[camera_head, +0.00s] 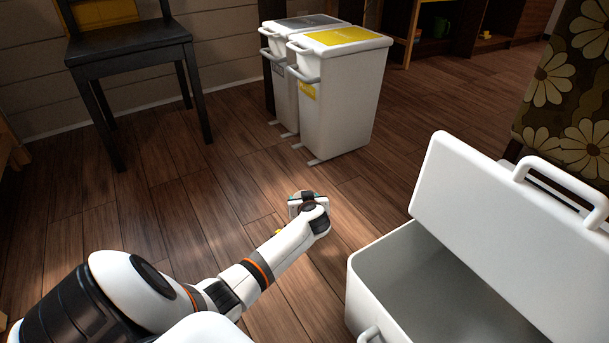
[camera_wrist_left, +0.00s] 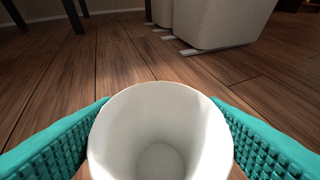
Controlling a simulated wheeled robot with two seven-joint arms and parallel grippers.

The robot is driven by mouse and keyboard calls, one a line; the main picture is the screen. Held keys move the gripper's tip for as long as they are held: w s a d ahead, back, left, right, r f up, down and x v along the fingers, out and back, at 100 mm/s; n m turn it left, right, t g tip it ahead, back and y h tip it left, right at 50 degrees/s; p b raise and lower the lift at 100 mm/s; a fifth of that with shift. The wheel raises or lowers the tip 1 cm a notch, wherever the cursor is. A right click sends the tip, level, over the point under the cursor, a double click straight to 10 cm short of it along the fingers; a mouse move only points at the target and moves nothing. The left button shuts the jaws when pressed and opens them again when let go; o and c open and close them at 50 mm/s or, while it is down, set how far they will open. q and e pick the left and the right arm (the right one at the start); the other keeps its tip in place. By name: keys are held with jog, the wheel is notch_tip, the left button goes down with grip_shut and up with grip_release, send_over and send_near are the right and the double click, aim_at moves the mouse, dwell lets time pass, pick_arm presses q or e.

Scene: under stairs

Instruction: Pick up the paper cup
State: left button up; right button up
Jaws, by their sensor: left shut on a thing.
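The white paper cup (camera_wrist_left: 160,135) is between the two teal ridged fingers of my left gripper (camera_wrist_left: 160,140) in the left wrist view. Its open rim faces the wrist camera and its inside is empty. The fingers touch it on both sides. In the head view my left gripper (camera_head: 308,200) is low over the wooden floor, and my wrist hides nearly all of the cup. I cannot tell whether the cup touches the floor. My right gripper is not in view.
Two white bins, one with a yellow lid (camera_head: 340,37) and one with a grey lid (camera_head: 303,24), stand ahead. An open white box (camera_head: 395,262) is at the right. A black chair (camera_head: 127,45) stands back left. The floor between is clear.

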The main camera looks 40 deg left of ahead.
pick_arm(q)
notch_tip(320, 180, up, 10)
jog(key=p, duration=0.8)
jog(key=shift+o, duration=1.2)
jog(key=c, duration=0.7)
